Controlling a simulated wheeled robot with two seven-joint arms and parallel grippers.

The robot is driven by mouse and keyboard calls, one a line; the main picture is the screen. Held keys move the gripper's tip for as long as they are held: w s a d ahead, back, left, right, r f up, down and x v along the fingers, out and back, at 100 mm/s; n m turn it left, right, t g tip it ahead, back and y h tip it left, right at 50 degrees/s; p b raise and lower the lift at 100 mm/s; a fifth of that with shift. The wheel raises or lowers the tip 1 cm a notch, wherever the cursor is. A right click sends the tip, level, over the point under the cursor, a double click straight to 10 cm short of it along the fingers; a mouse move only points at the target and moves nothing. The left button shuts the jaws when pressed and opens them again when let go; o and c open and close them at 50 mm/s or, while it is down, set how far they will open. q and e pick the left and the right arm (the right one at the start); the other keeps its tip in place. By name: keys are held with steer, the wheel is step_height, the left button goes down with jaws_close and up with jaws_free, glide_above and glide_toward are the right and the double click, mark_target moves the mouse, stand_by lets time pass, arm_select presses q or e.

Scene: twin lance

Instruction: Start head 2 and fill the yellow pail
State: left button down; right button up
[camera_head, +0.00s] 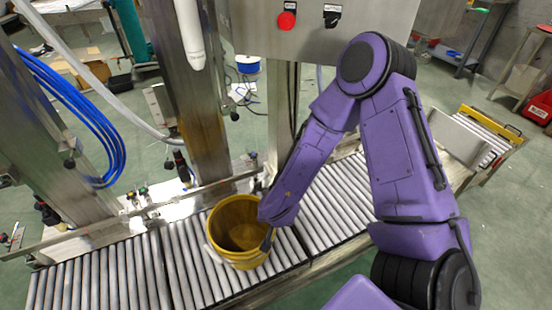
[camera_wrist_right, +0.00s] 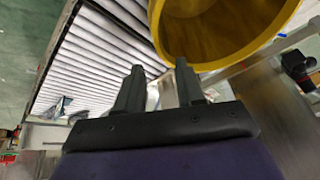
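The yellow pail (camera_head: 238,232) stands upright on the roller conveyor (camera_head: 135,275), open end up, below and right of the white tube-like nozzle (camera_head: 190,35). It looks empty inside. My right gripper (camera_head: 266,240) is at the pail's right rim, partly hidden behind my purple forearm. In the right wrist view, the two dark fingers of the gripper (camera_wrist_right: 159,76) are apart, and one overlaps the rim of the pail (camera_wrist_right: 215,35). I cannot tell whether they touch it. A steel control panel (camera_head: 350,40) carries a red button (camera_head: 287,20) and a black selector switch (camera_head: 331,18). My left gripper is not in view.
Steel posts (camera_head: 190,110) and a rail stand behind the conveyor. Blue hoses (camera_head: 85,120) loop at the left. The rollers left of the pail are clear.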

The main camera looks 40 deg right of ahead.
steer(key=b+x, duration=0.2)
steer(key=x, duration=0.7)
steer(key=shift+d+f, duration=0.1)
steer(key=shift+f, duration=0.2)
jaws_close()
steer(key=shift+w, duration=0.15)
